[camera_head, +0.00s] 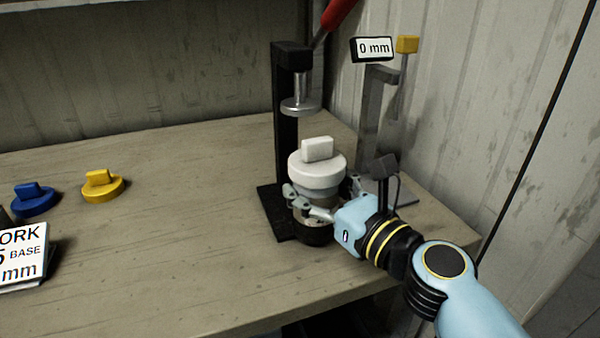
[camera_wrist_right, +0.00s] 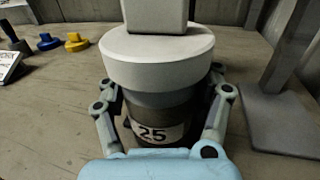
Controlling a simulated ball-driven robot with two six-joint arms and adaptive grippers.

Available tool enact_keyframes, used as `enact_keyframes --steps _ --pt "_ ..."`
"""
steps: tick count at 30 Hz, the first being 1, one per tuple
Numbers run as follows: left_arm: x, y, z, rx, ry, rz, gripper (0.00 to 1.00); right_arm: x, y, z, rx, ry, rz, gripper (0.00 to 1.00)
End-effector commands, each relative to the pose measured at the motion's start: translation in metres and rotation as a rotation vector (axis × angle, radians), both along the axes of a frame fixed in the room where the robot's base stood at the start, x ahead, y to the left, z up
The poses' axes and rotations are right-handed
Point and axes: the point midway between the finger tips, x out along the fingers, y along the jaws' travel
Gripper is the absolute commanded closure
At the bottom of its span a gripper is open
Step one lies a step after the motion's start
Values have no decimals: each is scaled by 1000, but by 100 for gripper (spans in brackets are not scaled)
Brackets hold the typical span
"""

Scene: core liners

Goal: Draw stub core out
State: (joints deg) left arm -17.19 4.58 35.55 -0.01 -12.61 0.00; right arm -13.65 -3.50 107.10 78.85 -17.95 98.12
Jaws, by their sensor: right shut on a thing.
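A white round cap with a block handle (camera_head: 318,167) sits on top of a grey cylinder (camera_head: 318,191) on the black press base (camera_head: 268,207). In the right wrist view the white cap (camera_wrist_right: 157,58) covers the cylinder's top, and a label reading 25 (camera_wrist_right: 158,133) shows on its front. My right gripper (camera_head: 322,203) is shut around the grey cylinder below the cap, one finger on each side. The cylinder stands upright, and its lower end is partly hidden by my gripper. No separate core shows. My left gripper is in neither view.
The press ram (camera_head: 300,104) hangs above the cap with a gap. A grey gauge stand (camera_head: 371,120) with a 0 mm sign (camera_head: 373,48) is behind right. Blue (camera_head: 34,199) and yellow (camera_head: 102,186) knobs and a printed card (camera_head: 22,257) lie left. The middle of the bench is clear.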

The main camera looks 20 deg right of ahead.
Motion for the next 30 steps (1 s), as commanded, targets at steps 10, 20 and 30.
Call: enact_keyframes --steps 10,20,30 --pt "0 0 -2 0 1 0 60 -18 -1 1 2 -3 0 66" --pt "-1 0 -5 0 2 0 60 -36 -1 1 1 -3 0 66" --pt "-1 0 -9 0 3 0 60 -54 -2 1 2 -2 -1 66"
